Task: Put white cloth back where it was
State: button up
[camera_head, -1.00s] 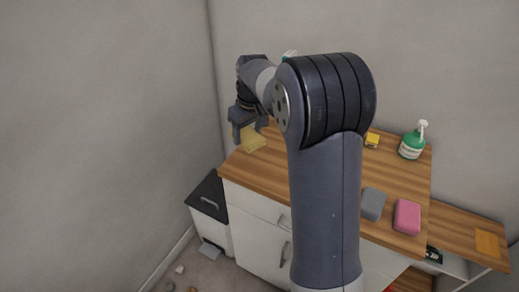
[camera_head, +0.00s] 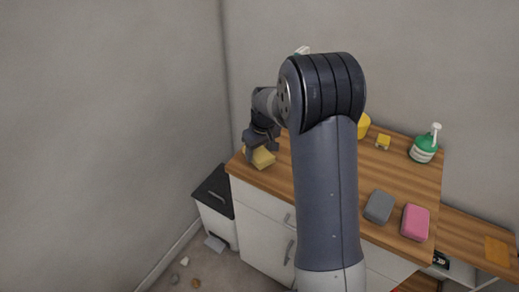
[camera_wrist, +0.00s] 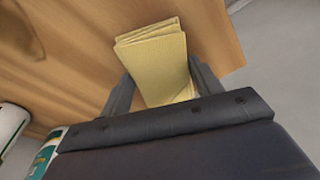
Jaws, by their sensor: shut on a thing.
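A folded yellow cloth (camera_wrist: 155,60) is between the two fingers of my gripper (camera_wrist: 160,82) in the wrist view. The gripper is shut on it. In the head view the yellow cloth (camera_head: 262,158) is over the left end of the wooden counter (camera_head: 285,180), close to the front edge, with my gripper (camera_head: 262,148) at its upper left. I cannot tell whether the cloth touches the counter. No cloth that is clearly white shows; the held one looks yellow. My arm hides the middle of the counter.
A grey block (camera_head: 379,206) and a pink block (camera_head: 416,222) lie at the counter's front right. A green spray bottle (camera_head: 424,148) and a small yellow item (camera_head: 383,142) stand behind. A dark-lidded bin (camera_head: 214,190) is below left. Small litter (camera_head: 185,261) lies on the floor.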

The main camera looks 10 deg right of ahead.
aim_at(263, 155)
jog(key=shift+f, duration=0.25)
jog(key=o, duration=0.9)
jog(key=shift+r, duration=0.1)
jog(key=r, duration=0.4)
jog(key=s+r, duration=0.1)
jog(key=r, duration=0.7)
jog(key=shift+s+d+r, duration=0.15)
jog(key=shift+s+d, duration=0.2)
jog(key=shift+s, duration=0.05)
jog(key=shift+o, duration=0.3)
